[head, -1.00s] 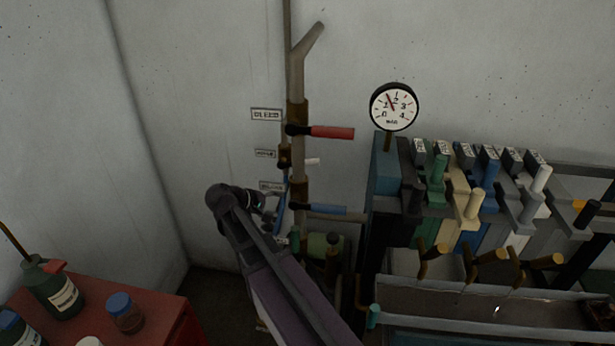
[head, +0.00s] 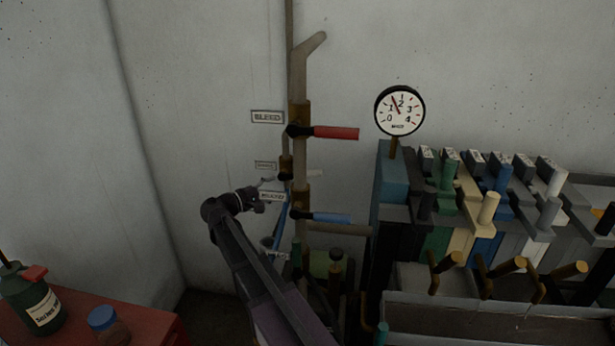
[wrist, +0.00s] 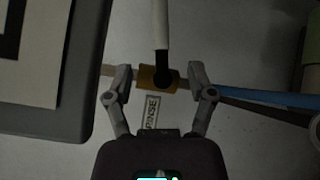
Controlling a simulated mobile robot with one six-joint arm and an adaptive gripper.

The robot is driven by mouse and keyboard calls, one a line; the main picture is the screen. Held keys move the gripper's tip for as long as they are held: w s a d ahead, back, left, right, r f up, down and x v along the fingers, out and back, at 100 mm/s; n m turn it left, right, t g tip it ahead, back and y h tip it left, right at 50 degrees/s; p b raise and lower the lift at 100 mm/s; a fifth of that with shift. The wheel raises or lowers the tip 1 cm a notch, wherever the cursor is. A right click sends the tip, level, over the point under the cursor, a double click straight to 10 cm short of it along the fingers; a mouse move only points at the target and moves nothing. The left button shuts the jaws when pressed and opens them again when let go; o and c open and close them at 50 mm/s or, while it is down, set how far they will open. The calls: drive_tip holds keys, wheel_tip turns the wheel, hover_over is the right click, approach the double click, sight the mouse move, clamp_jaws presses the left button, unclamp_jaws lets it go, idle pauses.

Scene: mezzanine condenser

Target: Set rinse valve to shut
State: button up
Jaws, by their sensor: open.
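The rinse valve has a brass body (wrist: 158,78) on a thin pipe in the wrist view. Its white-sleeved lever (wrist: 162,28) stands at right angles to the pipe. The RINSE label (wrist: 152,111) shows beside the body in the wrist view, and small in the head view (head: 265,165). My gripper (wrist: 160,80) is open, its fingers either side of the brass body in the picture. Whether they touch it, I cannot tell.
A red lever (head: 335,132) labelled BLEED is above, and a blue lever (head: 330,218) is below. A gauge (head: 399,110) and a bank of levers (head: 490,205) stand to the right. A red bench (head: 150,325) with bottles is at lower left.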

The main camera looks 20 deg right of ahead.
sight(309, 175)
drive_tip(key=x, duration=1.3)
drive_tip(key=shift+w+d, duration=0.1)
drive_tip(key=shift+d, duration=0.3)
clamp_jaws()
